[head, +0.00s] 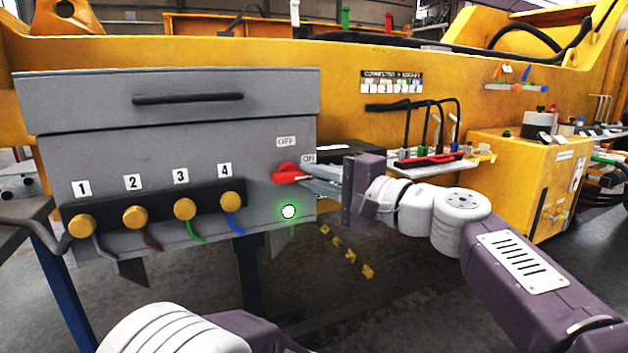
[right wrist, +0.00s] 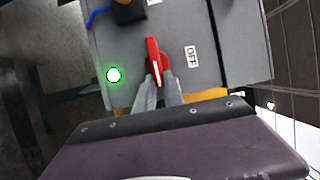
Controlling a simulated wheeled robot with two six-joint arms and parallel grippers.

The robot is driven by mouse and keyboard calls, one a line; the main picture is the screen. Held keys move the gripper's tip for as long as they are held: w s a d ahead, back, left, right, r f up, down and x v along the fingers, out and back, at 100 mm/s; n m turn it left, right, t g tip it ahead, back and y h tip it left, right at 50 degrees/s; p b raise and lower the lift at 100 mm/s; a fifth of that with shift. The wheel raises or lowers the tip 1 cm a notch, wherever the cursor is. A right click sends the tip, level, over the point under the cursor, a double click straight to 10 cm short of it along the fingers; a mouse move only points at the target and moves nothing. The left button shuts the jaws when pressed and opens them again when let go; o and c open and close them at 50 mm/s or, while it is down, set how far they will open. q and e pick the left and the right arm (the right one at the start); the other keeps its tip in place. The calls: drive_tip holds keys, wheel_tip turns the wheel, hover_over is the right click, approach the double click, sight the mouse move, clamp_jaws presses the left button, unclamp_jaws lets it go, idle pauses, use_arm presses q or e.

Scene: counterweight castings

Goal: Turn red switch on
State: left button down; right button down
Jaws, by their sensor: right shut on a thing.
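The red switch (head: 284,174) is on the right part of the grey box's front, below the OFF label (head: 286,142) and beside the ON label (head: 308,159). My right gripper (head: 304,174) reaches in from the right and is shut on the switch's handle, which lies nearly level. In the right wrist view, the switch (right wrist: 153,48) shows between the two grey fingertips (right wrist: 158,82), with the OFF label (right wrist: 191,55) to its right. A round lamp (head: 289,211) below the switch glows white-green. My left gripper is out of view.
The grey box (head: 90,100) has a dark handle bar (head: 188,98) and several numbered yellow knobs (head: 185,209) with cables at its left. A shelf with connectors (head: 440,165) and a yellow cabinet (head: 525,185) stand to the right, behind my right arm.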

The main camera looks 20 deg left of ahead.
drive_tip(key=c, duration=1.4)
unclamp_jaws()
drive_tip(key=shift+a, duration=0.1)
drive_tip(key=shift+c, duration=0.2)
drive_tip(key=v, duration=0.9)
